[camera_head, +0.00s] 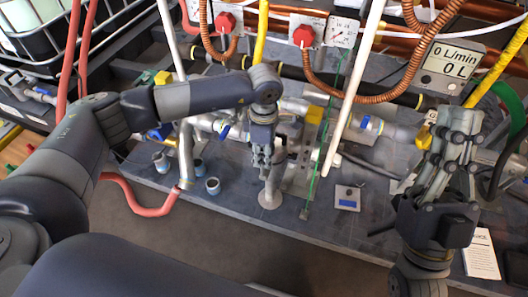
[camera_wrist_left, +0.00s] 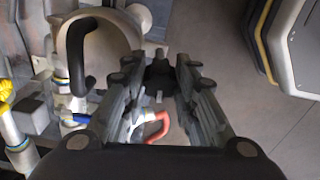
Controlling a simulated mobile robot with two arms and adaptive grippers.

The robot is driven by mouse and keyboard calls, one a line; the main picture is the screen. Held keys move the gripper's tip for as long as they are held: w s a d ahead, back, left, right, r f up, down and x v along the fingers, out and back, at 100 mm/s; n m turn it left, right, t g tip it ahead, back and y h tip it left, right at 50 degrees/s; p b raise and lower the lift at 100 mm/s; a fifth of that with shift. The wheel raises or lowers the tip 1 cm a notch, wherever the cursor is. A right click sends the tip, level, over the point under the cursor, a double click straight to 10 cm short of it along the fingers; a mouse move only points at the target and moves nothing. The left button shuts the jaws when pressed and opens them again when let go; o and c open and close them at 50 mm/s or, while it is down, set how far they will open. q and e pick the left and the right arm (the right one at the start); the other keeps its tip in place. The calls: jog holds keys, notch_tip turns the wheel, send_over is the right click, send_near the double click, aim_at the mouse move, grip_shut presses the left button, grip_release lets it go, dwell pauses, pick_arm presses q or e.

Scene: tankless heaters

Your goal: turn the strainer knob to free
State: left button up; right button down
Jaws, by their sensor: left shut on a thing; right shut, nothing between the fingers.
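My left gripper (camera_head: 264,163) points down at the pipework in the middle of the head view. In the left wrist view its fingers (camera_wrist_left: 159,68) stand either side of a small dark knob-like part (camera_wrist_left: 158,77) and are shut on it. I take this to be the strainer knob; its markings cannot be read. In the head view the fingers hide the knob. A pale vertical pipe piece (camera_head: 271,190) stands just below the gripper. My right gripper (camera_head: 458,137) is shut and empty at the right, pointing up and away from the knob.
A pale round fitting with a black handle (camera_wrist_left: 78,55) is beside the left fingers. Red valve knobs (camera_head: 303,36), corrugated copper hoses (camera_head: 375,92) and a flow display (camera_head: 449,66) stand behind. A white card (camera_head: 480,254) lies at front right.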

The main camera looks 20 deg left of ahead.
dwell(0.4)
pick_arm(q)
jog(key=o, duration=1.1)
jog(key=shift+r, duration=0.1)
notch_tip(320, 180, up, 12)
jog(key=shift+f, duration=0.1)
jog(key=shift+s, duration=0.1)
